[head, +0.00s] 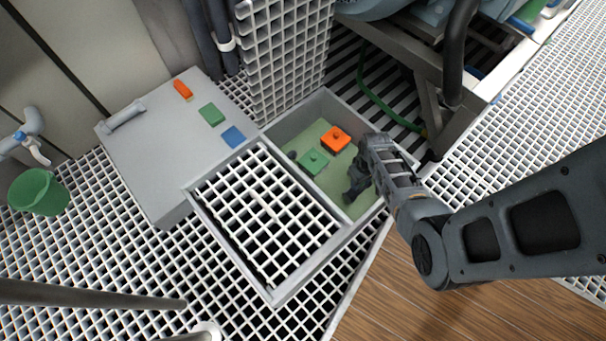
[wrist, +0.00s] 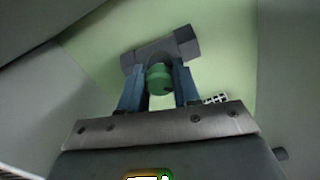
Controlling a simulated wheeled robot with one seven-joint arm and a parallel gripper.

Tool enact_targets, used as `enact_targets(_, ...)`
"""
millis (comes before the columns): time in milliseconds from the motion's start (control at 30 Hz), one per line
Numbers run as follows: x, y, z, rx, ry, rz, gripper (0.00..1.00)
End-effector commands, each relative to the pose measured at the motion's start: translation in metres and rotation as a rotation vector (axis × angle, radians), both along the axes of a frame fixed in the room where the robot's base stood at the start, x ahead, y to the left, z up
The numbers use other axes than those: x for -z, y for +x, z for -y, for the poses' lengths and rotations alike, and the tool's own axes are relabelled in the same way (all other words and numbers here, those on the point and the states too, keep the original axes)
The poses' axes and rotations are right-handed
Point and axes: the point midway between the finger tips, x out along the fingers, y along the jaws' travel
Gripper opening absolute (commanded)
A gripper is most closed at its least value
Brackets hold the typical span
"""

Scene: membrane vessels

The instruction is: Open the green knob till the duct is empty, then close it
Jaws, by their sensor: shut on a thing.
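In the wrist view a round green knob (wrist: 159,79) sits between my two blue-grey fingers, in front of a dark grey pipe fitting (wrist: 160,50). My gripper (wrist: 159,90) is shut on this knob. In the head view my gripper (head: 366,172) reaches down into the right compartment of a grey open-topped duct (head: 283,128), at its right wall. The pale green surface (head: 343,194) inside shows around it. The held knob is hidden there by my gripper.
An orange square piece (head: 335,139) and a green square piece (head: 314,162) are in the same compartment, left of my gripper. A white grating (head: 262,212) covers the neighbouring compartment. A grey cabinet (head: 165,150) and a green bucket (head: 38,192) stand left.

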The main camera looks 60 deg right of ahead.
Motion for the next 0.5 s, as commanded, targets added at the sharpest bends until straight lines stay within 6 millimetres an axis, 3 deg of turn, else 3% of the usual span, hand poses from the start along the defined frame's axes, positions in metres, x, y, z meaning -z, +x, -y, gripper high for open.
enact_targets(200,-0.0004,-0.0001,-0.0011,-0.224,0.002,0.000,0.05)
enact_targets(500,-0.0009,0.0004,-0.0009,-0.422,0.001,-0.001,0.05)
